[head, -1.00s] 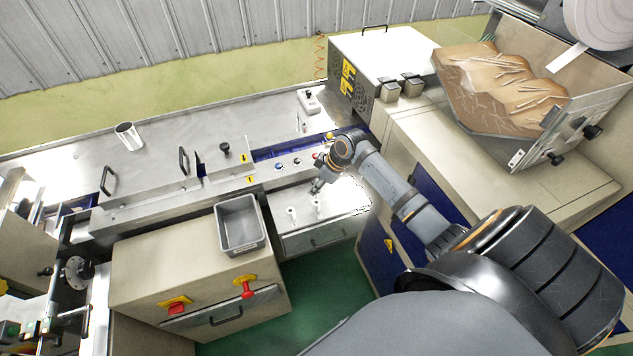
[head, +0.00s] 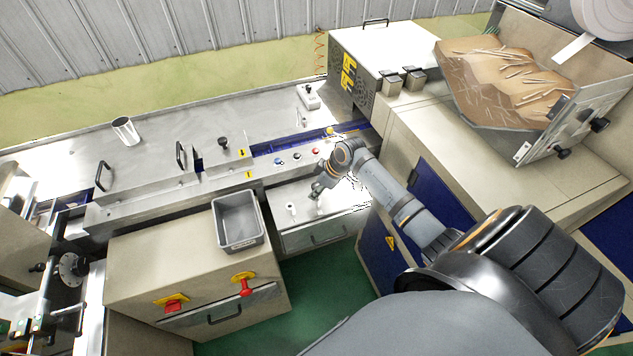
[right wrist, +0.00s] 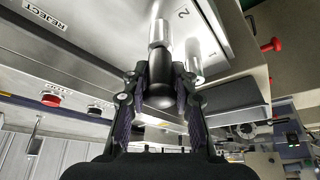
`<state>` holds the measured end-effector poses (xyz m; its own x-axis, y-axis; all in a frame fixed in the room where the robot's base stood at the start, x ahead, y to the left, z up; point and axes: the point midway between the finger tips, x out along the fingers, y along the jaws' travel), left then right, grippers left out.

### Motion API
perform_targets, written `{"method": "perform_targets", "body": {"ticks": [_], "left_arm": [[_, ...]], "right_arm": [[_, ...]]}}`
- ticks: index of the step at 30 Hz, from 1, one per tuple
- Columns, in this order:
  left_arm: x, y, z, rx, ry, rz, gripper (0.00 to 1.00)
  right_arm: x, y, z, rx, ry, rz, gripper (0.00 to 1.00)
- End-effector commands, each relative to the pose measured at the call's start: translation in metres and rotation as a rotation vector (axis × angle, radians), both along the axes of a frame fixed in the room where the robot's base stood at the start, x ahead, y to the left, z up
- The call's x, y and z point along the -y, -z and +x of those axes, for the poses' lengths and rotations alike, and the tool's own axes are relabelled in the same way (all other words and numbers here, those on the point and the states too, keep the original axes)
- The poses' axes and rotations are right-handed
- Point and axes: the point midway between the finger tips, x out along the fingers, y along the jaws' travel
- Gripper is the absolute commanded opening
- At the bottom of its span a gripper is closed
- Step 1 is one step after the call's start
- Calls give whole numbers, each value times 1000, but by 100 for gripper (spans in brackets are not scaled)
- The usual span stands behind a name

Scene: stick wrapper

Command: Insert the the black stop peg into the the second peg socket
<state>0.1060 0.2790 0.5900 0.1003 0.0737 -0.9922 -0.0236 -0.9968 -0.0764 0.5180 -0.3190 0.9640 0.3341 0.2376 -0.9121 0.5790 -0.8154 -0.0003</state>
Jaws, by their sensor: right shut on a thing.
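The black stop peg (right wrist: 160,92) is between the fingers of my right gripper (right wrist: 160,80) in the right wrist view. A silver cylinder (right wrist: 158,32) lies in line with the peg's far end, beside a printed "2" on the metal plate. I cannot tell whether the peg is inside it or only in front of it. Another silver cylinder (right wrist: 194,62) stands to the right. In the head view my right gripper (head: 316,190) is low over the metal plate. A small pale upright socket (head: 291,210) shows left of it. My left gripper is not in view.
A grey bin (head: 240,220) sits on the cabinet left of the plate. Coloured buttons (head: 297,155) line the panel behind it. A hopper of sticks (head: 510,85) stands at the right.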

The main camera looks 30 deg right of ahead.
Motion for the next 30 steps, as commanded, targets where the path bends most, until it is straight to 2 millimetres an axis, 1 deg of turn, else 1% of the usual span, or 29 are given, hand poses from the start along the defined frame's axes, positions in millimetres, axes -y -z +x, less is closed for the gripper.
{"method": "perform_targets", "body": {"ticks": [17, 18, 24, 30], "left_arm": [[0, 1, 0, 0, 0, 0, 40], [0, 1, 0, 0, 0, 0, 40], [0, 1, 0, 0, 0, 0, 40], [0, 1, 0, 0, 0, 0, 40]], "right_arm": [[0, 3, 0, 0, 0, 0, 0], [0, 3, 0, 0, 0, 0, 28], [0, 2, 0, 0, 0, 0, 54], [0, 2, 0, 0, 0, 0, 54]]}}
